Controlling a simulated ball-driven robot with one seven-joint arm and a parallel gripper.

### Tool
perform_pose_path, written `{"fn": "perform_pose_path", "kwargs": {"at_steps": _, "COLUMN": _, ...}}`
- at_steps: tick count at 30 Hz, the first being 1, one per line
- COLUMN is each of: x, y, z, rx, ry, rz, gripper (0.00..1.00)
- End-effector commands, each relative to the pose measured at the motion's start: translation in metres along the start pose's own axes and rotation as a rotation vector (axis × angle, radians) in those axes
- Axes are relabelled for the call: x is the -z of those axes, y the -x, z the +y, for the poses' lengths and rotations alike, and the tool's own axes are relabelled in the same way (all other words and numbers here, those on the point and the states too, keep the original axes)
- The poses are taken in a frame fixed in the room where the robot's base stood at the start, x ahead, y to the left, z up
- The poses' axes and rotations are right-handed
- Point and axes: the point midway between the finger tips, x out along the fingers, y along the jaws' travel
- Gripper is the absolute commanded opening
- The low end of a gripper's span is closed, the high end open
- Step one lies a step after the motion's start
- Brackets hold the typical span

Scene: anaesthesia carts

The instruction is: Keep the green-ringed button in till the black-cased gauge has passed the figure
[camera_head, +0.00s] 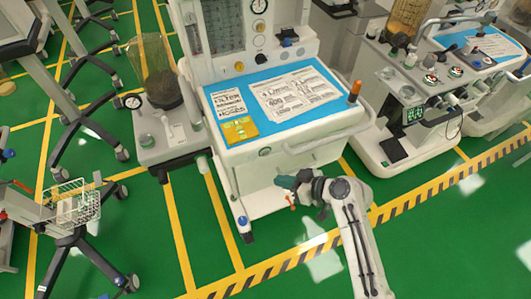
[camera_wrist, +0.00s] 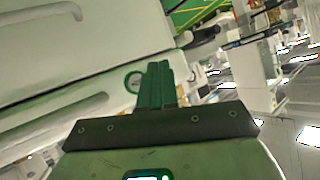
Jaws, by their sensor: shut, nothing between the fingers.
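A small green-rimmed round fitting (camera_head: 265,151), perhaps the button, sits on the near front edge of the middle cart (camera_head: 240,160). It is too small to read clearly. In the wrist view a green ring with a pale middle (camera_wrist: 133,82) shows just left of my fingers; I cannot tell whether they touch. My gripper (camera_head: 281,182) is shut and empty in front of the middle cart, below its top. The shut fingers also show in the wrist view (camera_wrist: 158,72). A black-cased gauge (camera_head: 132,101) with a pale face stands on the left side unit; its needle and figures are unreadable.
Printed sheets (camera_head: 290,92) and a yellow card (camera_head: 239,130) lie on the blue top. An orange-capped post (camera_head: 354,91) stands at its right corner. A front handle (camera_head: 320,141) juts out. Another cart (camera_head: 400,150) stands right. Green floor (camera_head: 455,240) is open in front.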

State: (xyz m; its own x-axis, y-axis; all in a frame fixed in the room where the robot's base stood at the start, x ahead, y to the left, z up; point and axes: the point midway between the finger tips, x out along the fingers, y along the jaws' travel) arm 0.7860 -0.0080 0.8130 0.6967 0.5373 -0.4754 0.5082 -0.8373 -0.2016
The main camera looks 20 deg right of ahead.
Motion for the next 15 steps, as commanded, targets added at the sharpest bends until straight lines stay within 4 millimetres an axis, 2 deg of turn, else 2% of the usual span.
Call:
{"fn": "perform_pose_path", "kwargs": {"at_steps": 6, "x": 0.014, "y": -0.022, "z": 0.016, "rx": -0.001, "ry": 0.002, "rz": -0.001, "gripper": 0.0}}
{"fn": "perform_pose_path", "kwargs": {"at_steps": 15, "x": 0.03, "y": -0.044, "z": 0.032, "rx": 0.0, "ry": 0.001, "rz": 0.0, "gripper": 0.0}}
